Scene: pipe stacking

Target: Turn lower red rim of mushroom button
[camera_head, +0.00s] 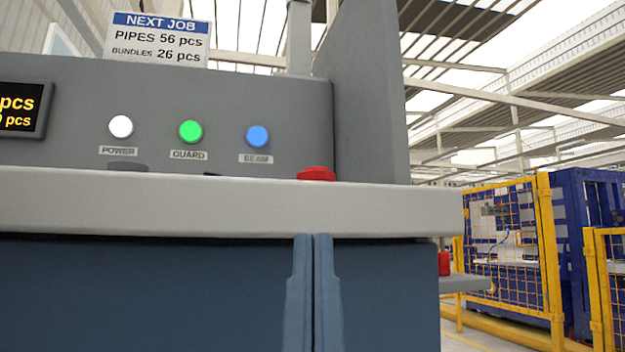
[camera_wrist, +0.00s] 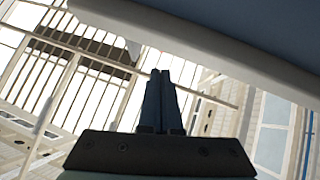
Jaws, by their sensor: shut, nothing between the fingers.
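A red mushroom button (camera_head: 317,173) shows above the light grey front ledge of the console, right of the middle in the head view. Only its upper part shows; its lower rim is hidden behind the ledge. My gripper (camera_head: 314,237) stands upright in front of the blue cabinet face, below the button, with its fingertips at about the ledge's lower edge in the picture. Its two blue-grey fingers are together and empty. In the wrist view the shut fingers (camera_wrist: 160,72) point up towards the underside of a pale ledge (camera_wrist: 215,58).
The ledge (camera_head: 200,207) overhangs the blue cabinet front (camera_head: 140,300). White, green (camera_head: 190,131) and blue lamps sit on the panel. A grey upright plate (camera_head: 368,95) stands right of the button. Another red part (camera_head: 444,263) is beside the cabinet, near a small grey shelf (camera_head: 464,284).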

